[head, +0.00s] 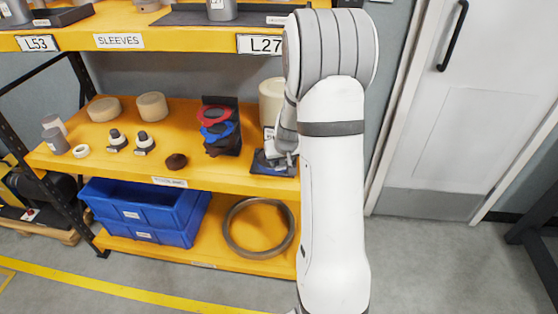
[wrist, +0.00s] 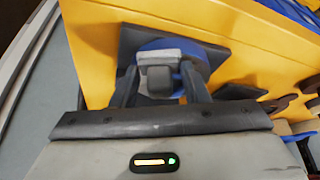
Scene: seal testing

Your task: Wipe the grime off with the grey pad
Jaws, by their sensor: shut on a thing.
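My gripper (head: 284,150) is at the right end of the yellow middle shelf, low over a dark mat (head: 262,169). In the wrist view my gripper (wrist: 160,84) is shut on a grey block (wrist: 158,56), which looks like the grey pad. A blue round piece (wrist: 206,58) shows just behind the block, over the dark mat (wrist: 222,50). I cannot tell whether the block touches the blue piece. No grime can be made out clearly; the area under the block is hidden.
A dark stand with red and blue rings (head: 221,126) is left of my gripper, and a cream cylinder (head: 271,100) stands behind it. A dark brown lump (head: 176,161) lies near the shelf's front edge. The upper shelf (head: 180,38) hangs above. Blue bins (head: 145,211) sit below.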

